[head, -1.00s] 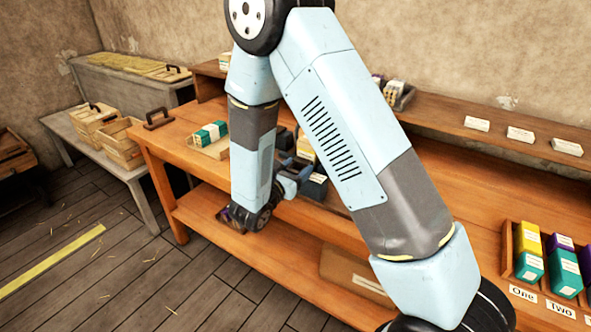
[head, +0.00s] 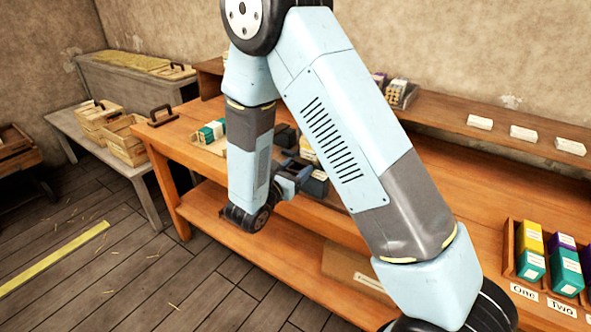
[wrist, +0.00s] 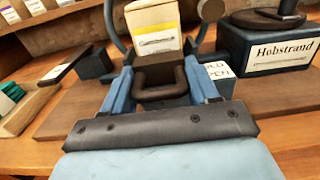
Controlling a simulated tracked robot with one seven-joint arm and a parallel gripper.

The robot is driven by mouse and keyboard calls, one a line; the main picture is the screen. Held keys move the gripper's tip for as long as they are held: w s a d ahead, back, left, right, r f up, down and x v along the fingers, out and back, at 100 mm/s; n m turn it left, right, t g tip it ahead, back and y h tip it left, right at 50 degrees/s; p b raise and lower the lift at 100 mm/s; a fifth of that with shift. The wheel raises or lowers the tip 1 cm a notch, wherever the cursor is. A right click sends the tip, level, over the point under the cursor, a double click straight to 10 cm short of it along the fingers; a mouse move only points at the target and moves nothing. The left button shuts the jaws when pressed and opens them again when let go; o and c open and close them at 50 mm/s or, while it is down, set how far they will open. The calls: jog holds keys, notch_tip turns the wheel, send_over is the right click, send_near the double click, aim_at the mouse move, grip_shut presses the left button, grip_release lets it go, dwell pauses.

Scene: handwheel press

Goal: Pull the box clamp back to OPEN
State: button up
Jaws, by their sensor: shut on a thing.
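In the wrist view, the box clamp's dark brown U-shaped handle (wrist: 160,82) sits between the two blue fingers of my gripper (wrist: 162,88), which is shut on it. A cream box (wrist: 154,30) with a label stands just behind the handle. A white plate (wrist: 218,70) to the right of the fingers carries partly covered lettering, with "OPEN" partly readable. In the head view, my gripper (head: 293,178) is low at the bench, and my arm hides most of the clamp.
A dark block labelled Hobstrand (wrist: 282,50) stands close on the right. In the head view, a rack of coloured boxes (head: 545,262) stands at the right.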

jog(key=o, duration=1.3)
jog(key=shift+s, duration=0.15)
jog(key=shift+c, duration=0.2)
jog(key=shift+a, duration=0.1)
jog(key=v, duration=1.3)
jog(key=shift+s+a, duration=0.2)
jog(key=shift+s, duration=0.1)
jog(key=s+d+r+m+g, duration=0.2)
jog(key=d+r+m+g, duration=0.5)
jog(key=d, duration=0.4)
jog(key=s+d+r+m+g, duration=0.3)
jog(key=d+r+m+g, duration=0.3)
jog(key=d+m, duration=0.3)
jog(key=s+d+r+m+t+y, duration=0.4)
jog(key=s+d+r+m+y, duration=0.2)
jog(key=s+r+m+y, duration=0.4)
jog(key=shift+s+d+r+m+y, duration=0.15)
jog(key=shift+d+r+m+y, duration=0.25)
jog(key=shift+r+m, duration=0.65)
